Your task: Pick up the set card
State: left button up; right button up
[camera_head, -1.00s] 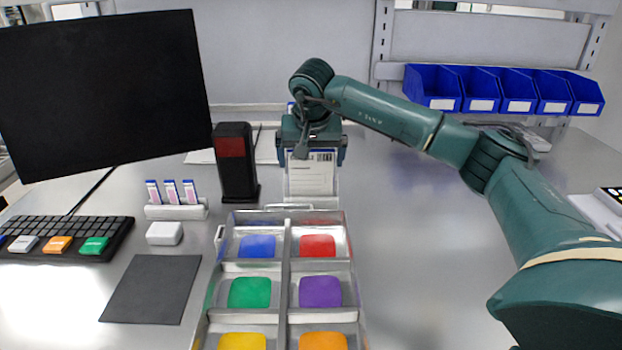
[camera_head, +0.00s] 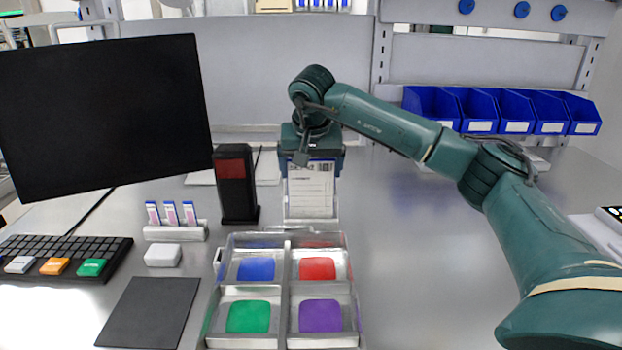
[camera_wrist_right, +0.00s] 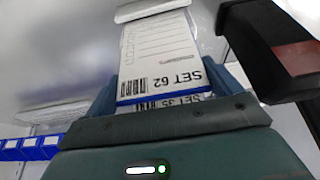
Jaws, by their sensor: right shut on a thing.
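The set card (camera_head: 311,190) is a white upright card with printed lines and a barcode at its top. In the right wrist view, the near card (camera_wrist_right: 160,55) reads "SET 62" and has a blue edge. A strip of another card (camera_wrist_right: 185,102) reading "SET 35" shows behind it. My right gripper (camera_head: 312,157) points down and is shut on the top of the set card. The card's lower end is at a pale holder (camera_head: 311,223); I cannot tell whether it is clear of it. My left gripper is not in view.
A black post with a red panel (camera_head: 231,185) stands close left of the card. A compartment tray with coloured pads (camera_head: 286,300) lies in front. A monitor (camera_head: 105,115) and a small slide rack (camera_head: 175,232) are left. Blue bins (camera_head: 500,110) are back right. The table's right middle is clear.

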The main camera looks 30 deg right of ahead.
notch_tip(320, 180, up, 15)
jog(key=shift+r+p, duration=0.15)
jog(key=shift+p, duration=0.2)
dwell(0.6)
